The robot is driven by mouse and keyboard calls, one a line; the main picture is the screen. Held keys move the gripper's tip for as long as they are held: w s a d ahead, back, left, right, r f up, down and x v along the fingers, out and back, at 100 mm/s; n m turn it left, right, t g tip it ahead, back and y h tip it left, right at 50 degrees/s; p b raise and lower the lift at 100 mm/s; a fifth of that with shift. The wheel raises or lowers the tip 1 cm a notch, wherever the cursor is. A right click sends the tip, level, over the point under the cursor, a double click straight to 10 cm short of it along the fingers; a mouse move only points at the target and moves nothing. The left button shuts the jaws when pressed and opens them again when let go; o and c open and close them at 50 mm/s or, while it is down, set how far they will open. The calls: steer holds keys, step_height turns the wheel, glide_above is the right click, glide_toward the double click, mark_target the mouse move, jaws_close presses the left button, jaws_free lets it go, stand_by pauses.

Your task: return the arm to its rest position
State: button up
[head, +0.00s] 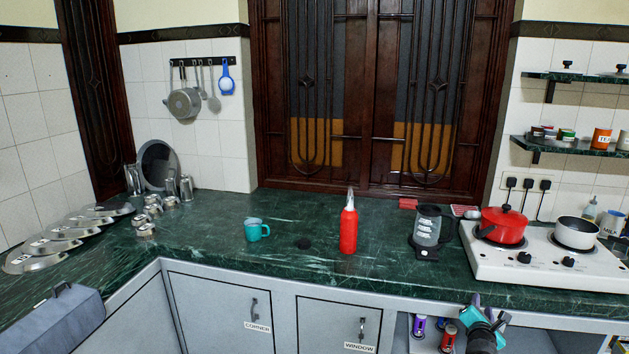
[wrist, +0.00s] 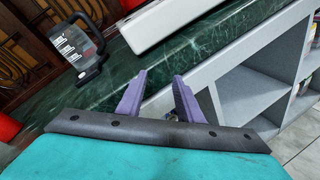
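My gripper (head: 487,314) is at the lower right in the head view, in front of the open shelves below the counter. In the wrist view my gripper (wrist: 160,92) shows two purple fingers spread apart with nothing held between them. The fingers point toward the counter's front edge, and I cannot tell the exact gap to it. The rest position itself is not marked in either view.
The green counter (head: 330,270) holds a teal mug (head: 256,229), a red bottle (head: 348,228) and a clear kettle (head: 430,228). The kettle also shows in the wrist view (wrist: 78,47). A white stove (head: 500,264) carries a red pot (head: 503,225) and a white pan (head: 576,232).

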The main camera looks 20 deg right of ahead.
steer(key=w+a+f+m+g+y, duration=0.1)
steer(key=a+f+m+g+y, duration=0.4)
steer(key=a+f, duration=1.05)
steer(key=w+a+f+m+g+y, duration=0.2)
steer(key=a+f+m, duration=0.5)
steer(key=a+f, duration=0.85)
steer(key=s+a+f+m+g+y, duration=0.1)
steer(key=s+a+f+m+g, duration=0.1)
steer(key=s+a, duration=0.5)
steer(key=s+a+f+m+g+y, duration=0.2)
steer(key=s+a+f, duration=0.3)
steer(key=a, duration=0.7)
steer(key=s+a+f+m+g+y, duration=0.2)
steer(key=s+a+f+g, duration=0.1)
steer(key=s+a, duration=0.6)
steer(key=shift+s+a+f+m+g, duration=0.25)
steer(key=shift+a+g, duration=0.25)
steer(key=shift+a, duration=0.3)
